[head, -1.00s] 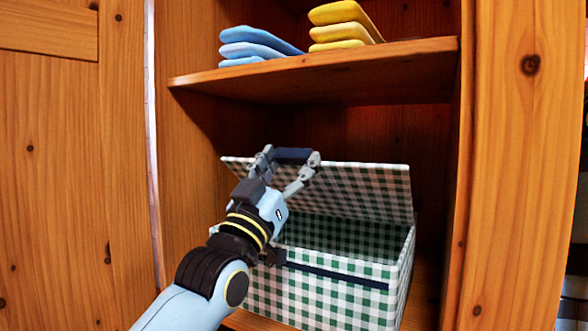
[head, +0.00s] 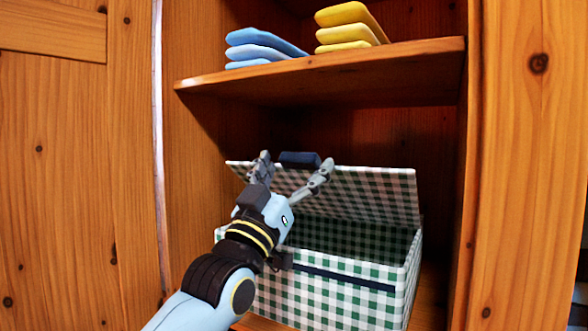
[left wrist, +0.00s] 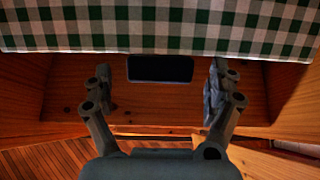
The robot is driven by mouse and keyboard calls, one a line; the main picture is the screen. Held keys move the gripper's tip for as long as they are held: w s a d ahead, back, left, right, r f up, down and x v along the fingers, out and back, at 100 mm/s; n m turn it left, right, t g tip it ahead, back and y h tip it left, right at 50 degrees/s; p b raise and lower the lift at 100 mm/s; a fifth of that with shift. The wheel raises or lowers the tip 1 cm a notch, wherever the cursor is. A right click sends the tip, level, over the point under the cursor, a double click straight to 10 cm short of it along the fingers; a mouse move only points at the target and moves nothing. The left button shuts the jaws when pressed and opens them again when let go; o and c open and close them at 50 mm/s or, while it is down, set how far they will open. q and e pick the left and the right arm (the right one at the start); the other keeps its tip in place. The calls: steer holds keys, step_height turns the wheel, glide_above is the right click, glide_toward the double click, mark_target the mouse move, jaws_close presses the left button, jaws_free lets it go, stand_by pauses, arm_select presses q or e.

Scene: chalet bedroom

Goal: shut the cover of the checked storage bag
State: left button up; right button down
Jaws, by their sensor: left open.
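The green-and-white checked storage bag (head: 320,300) stands on the wardrobe's lower shelf. Its cover (head: 375,190) is partly open, tilted up at the back, and the dark inside shows below it. A dark blue tab (head: 300,159) sticks up from the cover's top edge. My left gripper (head: 293,170) is in front of the cover, its open fingers spread on either side of the tab, apart from it. In the left wrist view the tab (left wrist: 160,68) hangs from the checked cover (left wrist: 160,28), centred beyond the open fingers (left wrist: 160,88). My right gripper is not in view.
An upper shelf (head: 330,72) holds folded blue cloths (head: 258,46) and yellow cloths (head: 348,28) above the bag. Wooden wardrobe walls stand close on both sides. There is free space between the cover and upper shelf.

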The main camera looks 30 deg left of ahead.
arm_select(q)
steer(key=v, duration=1.2)
steer(key=shift+c, duration=0.2)
